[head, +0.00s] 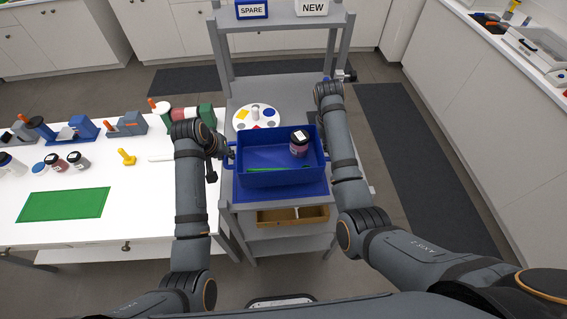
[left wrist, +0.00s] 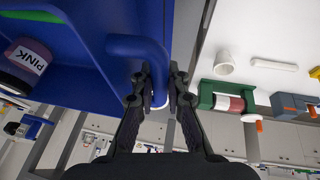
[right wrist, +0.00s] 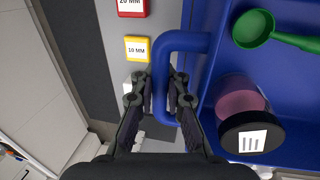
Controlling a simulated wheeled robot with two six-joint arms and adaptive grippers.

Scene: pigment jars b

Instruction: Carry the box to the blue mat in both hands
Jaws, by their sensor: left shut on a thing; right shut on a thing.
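The blue box (head: 280,178) is level over the grey stand, between my two arms. It holds a jar of pink pigment with a dark lid (head: 299,137) and a green spoon (right wrist: 254,28). The blue mat (head: 285,196) shows below the box's front edge; I cannot tell whether the box touches it. My left gripper (head: 228,153) is shut on the box's left handle, also seen in the left wrist view (left wrist: 157,60). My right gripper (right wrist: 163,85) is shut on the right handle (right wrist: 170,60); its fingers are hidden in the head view.
A round white palette (head: 256,117) lies behind the box on the stand. A wooden tray (head: 292,215) is on the shelf below. The white table (head: 140,185) at left bears a green mat (head: 64,204), a yellow piece (head: 126,157) and several jars and tools.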

